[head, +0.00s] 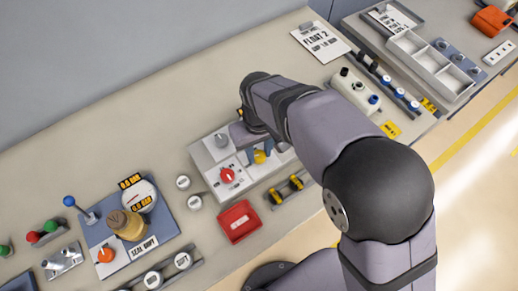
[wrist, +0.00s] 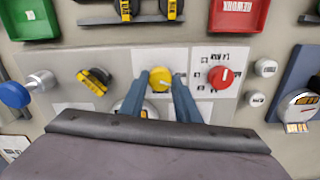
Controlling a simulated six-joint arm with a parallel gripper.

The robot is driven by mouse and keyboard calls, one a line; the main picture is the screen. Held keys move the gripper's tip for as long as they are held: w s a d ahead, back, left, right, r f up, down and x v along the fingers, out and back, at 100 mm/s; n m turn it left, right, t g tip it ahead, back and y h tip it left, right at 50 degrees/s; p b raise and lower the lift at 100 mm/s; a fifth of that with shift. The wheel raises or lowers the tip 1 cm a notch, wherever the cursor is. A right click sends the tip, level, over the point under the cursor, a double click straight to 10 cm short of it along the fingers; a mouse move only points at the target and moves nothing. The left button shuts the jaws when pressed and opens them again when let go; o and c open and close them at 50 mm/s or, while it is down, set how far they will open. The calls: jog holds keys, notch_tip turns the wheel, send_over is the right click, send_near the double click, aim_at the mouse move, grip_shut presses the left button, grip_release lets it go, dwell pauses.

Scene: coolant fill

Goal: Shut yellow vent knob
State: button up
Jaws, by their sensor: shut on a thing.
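The yellow vent knob (wrist: 160,78) is a round knob on a white plate of the grey panel, in the middle of the wrist view. In the head view it shows as a small yellow patch (head: 260,157) below my wrist. My gripper (wrist: 162,84) has its two blue-grey fingers on either side of this knob and is shut on it. The knob's lower part and base are partly hidden by the fingers. I cannot read its pointer or any marks around it.
A red knob (wrist: 221,78) on a marked plate stands close to the right of my fingers. A yellow-and-black knob (wrist: 95,80) is to the left. A red tray (head: 238,221) and yellow-and-black clips (head: 287,190) lie in front of the panel.

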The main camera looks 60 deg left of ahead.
aim_at(259, 155)
jog(key=m, duration=0.6)
jog(key=shift+r, duration=0.1)
jog(key=m, duration=0.7)
jog(key=shift+w+p, duration=0.1)
jog(key=shift+p, duration=0.3)
jog(key=shift+m, duration=0.3)
jog(key=o, duration=1)
jog(key=shift+o, duration=0.2)
jog(key=shift+r+b, duration=1.1)
jog(key=shift+r, duration=2.55)
